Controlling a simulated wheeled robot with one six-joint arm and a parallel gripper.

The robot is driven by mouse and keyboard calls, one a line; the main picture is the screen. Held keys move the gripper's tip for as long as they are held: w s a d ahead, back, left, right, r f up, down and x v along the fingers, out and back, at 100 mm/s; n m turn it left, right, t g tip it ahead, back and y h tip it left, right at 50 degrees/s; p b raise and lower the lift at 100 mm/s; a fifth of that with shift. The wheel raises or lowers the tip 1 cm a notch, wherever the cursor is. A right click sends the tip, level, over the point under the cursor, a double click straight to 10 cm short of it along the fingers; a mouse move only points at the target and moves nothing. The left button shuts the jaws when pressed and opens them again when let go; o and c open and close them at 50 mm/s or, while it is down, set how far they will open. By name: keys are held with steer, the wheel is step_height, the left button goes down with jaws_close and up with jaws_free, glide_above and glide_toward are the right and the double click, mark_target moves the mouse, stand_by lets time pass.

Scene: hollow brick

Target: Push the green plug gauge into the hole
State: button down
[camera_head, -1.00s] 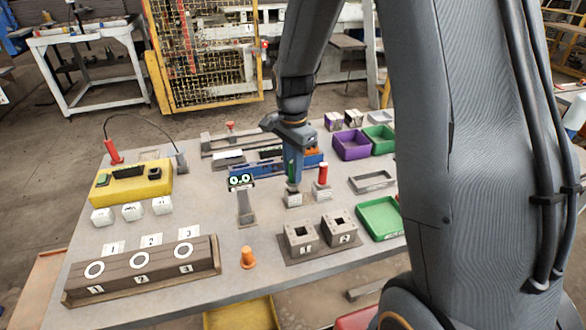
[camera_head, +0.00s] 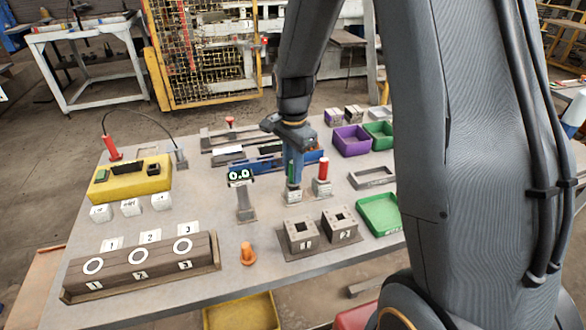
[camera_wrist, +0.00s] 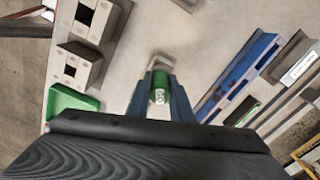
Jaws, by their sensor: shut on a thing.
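The green plug gauge (camera_wrist: 159,84) with a white label sits between my gripper's blue fingers in the wrist view. In the head view my gripper (camera_head: 293,182) is shut on it, low over a small grey stand (camera_head: 293,197). The fingers hide most of the gauge, and I cannot tell whether its lower end is still in the stand. Two grey hollow blocks with dark square holes, labelled 1 (camera_head: 302,243) and 2 (camera_head: 347,234), stand in front and to the right of my gripper. They also show at the upper left of the wrist view (camera_wrist: 88,70).
A red gauge (camera_head: 323,168) stands upright just right of my gripper. A small screen on a post (camera_head: 244,205) is to the left. A blue rack (camera_head: 265,166) lies behind. A green tray (camera_head: 398,230) is at the right. An orange cone-like piece (camera_head: 248,258) stands at the front.

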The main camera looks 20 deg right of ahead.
steer(key=shift+f, duration=0.35)
stand_by(0.3)
steer(key=c, duration=1.5)
jaws_free()
steer(key=shift+r+b, duration=1.1)
steer(key=shift+r, duration=2.8)
steer(key=s+f+n, duration=0.1)
steer(key=s+n, duration=0.3)
steer(key=s, duration=0.1)
steer(key=s+f+n+t, duration=0.1)
steer(key=s+n, duration=0.4)
steer(key=s+f+n, duration=0.2)
steer(key=s+n, duration=0.2)
steer(key=s, duration=0.2)
steer(key=shift+n, duration=0.4)
